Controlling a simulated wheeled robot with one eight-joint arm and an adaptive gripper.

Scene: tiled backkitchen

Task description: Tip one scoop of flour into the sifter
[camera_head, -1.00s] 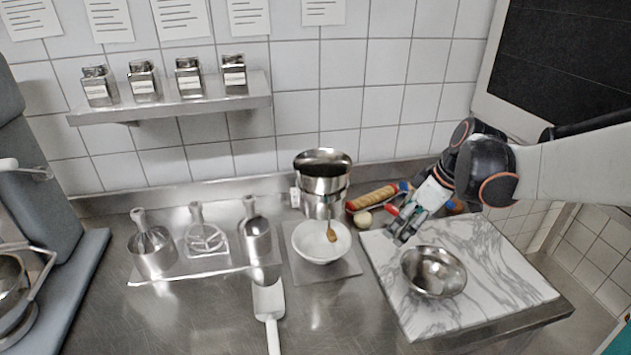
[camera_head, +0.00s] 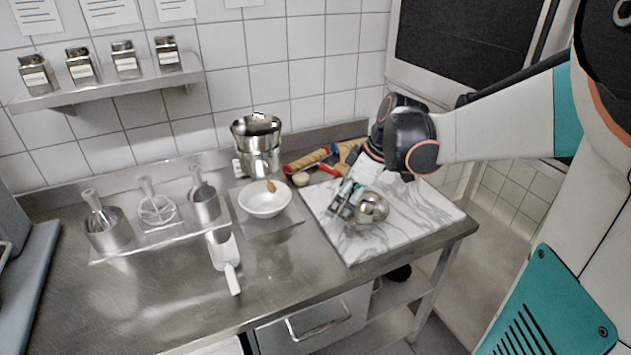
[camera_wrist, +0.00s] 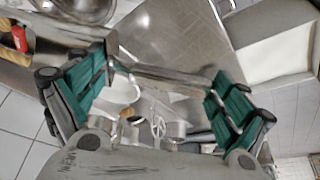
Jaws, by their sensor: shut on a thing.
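A white scoop (camera_head: 226,258) lies on the steel counter, its handle towards the front. A steel canister with a wide top (camera_head: 257,150), probably the sifter, stands by the wall. In front of it is a white bowl (camera_head: 265,203) with a small wooden utensil at its rim; its contents are unclear. The bowl also shows in the wrist view (camera_wrist: 122,88). My gripper (camera_head: 347,207) is over the marble board, just left of a steel bowl (camera_head: 372,209). In the wrist view, a narrow grey bar-like thing (camera_wrist: 165,75) spans its widely spaced green fingers; I cannot identify it.
A utensil rack (camera_head: 150,235) stands left of the white bowl. The marble board (camera_head: 425,210) carries the steel bowl. A rolling pin (camera_head: 308,161) and other small items lie at the back. Shelf jars (camera_head: 82,68) are at upper left. The front left counter is mostly clear.

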